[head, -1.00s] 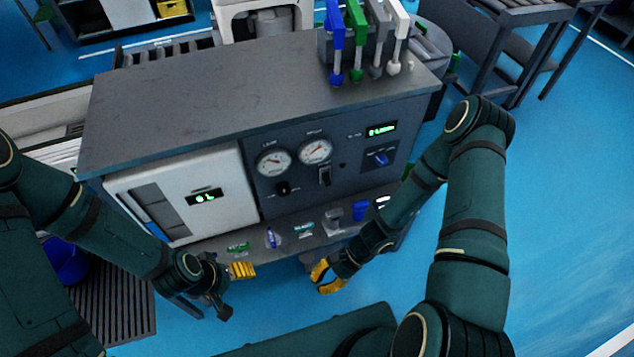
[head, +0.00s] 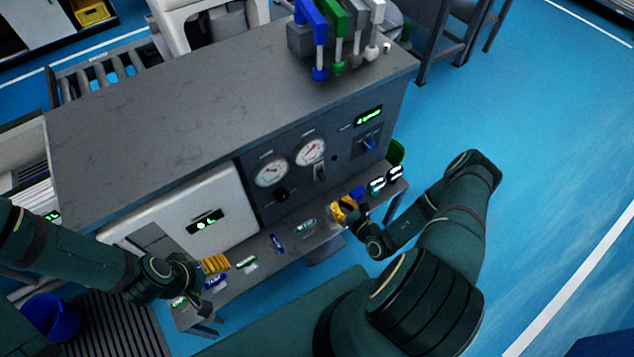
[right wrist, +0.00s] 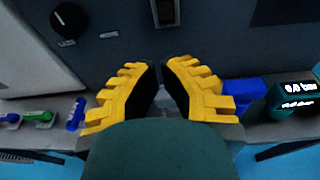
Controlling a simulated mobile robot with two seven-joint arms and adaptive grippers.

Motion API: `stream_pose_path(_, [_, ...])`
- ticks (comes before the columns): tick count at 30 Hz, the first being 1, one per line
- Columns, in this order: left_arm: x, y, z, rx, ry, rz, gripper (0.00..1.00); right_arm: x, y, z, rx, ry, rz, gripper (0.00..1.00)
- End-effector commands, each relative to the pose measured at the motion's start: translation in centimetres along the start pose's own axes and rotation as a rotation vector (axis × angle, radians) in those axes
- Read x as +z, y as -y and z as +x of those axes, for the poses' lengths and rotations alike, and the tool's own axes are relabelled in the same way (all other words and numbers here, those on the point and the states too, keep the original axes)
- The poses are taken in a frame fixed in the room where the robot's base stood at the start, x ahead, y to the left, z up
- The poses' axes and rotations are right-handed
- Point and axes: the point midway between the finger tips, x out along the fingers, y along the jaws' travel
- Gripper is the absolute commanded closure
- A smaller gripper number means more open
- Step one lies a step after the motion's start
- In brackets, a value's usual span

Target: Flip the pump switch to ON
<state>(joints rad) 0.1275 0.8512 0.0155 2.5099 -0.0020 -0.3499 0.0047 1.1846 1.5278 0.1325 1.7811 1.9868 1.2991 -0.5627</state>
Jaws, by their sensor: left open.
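A small upright switch (head: 320,172) sits on the dark front panel, below the right-hand gauge; its lower part also shows at the top of the right wrist view (right wrist: 164,12). Its label is not readable. A blue-handled switch (head: 368,143) is further right on the panel. My right gripper (head: 343,210) is in front of the panel, over the shelf and below the upright switch. In the right wrist view its yellow fingers (right wrist: 158,72) are apart, and neither touches the switch. My left gripper (head: 215,264) is open at the shelf's left end, away from the switches.
A black knob (head: 281,195) is left of the upright switch, below the gauges. The narrow shelf (head: 290,257) carries several small coloured parts and displays. Coloured valve handles (head: 340,30) stand on the cabinet top. Blue floor is open at right.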

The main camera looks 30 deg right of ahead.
Motion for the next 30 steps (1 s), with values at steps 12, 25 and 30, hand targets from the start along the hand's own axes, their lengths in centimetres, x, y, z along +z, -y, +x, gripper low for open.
stream_pose_path(12, [0.0,0.0,0.0,0.000,0.001,0.000,0.27,-0.2,0.6,-0.1,-0.032,0.001,0.002,1.00])
stream_pose_path(25, [-0.1,0.4,1.2,0.000,-0.005,0.001,0.27,-0.3,0.7,5.4,-0.028,0.003,-0.001,1.00])
stream_pose_path(30, [-0.2,0.6,1.7,0.000,-0.008,0.002,0.27,-0.3,0.8,8.0,-0.028,0.002,0.001,1.00])
